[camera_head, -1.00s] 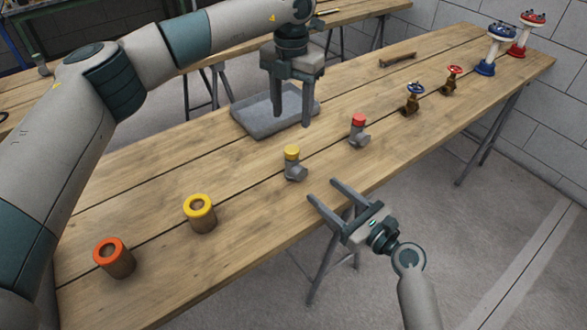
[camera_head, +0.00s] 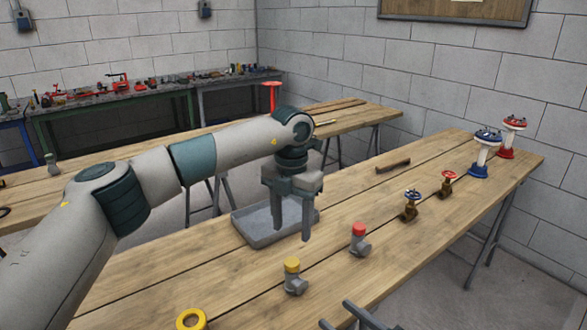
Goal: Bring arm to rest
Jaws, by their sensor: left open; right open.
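My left arm comes in from the left across the wooden table (camera_head: 150,270). My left gripper (camera_head: 291,228) points down with its fingers apart and empty, over or in front of a grey tray (camera_head: 258,238). My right gripper (camera_head: 335,325) shows only at the bottom edge, with its finger ends apart near the table's front edge; the rest of it is out of view.
On the table stand a yellow-capped fitting (camera_head: 293,276), a red-capped fitting (camera_head: 359,240), a blue-wheeled valve (camera_head: 410,205), a red-wheeled valve (camera_head: 447,184), a blue hydrant (camera_head: 484,154) and a red hydrant (camera_head: 509,137). A yellow-ringed cylinder (camera_head: 191,320) is cut off below.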

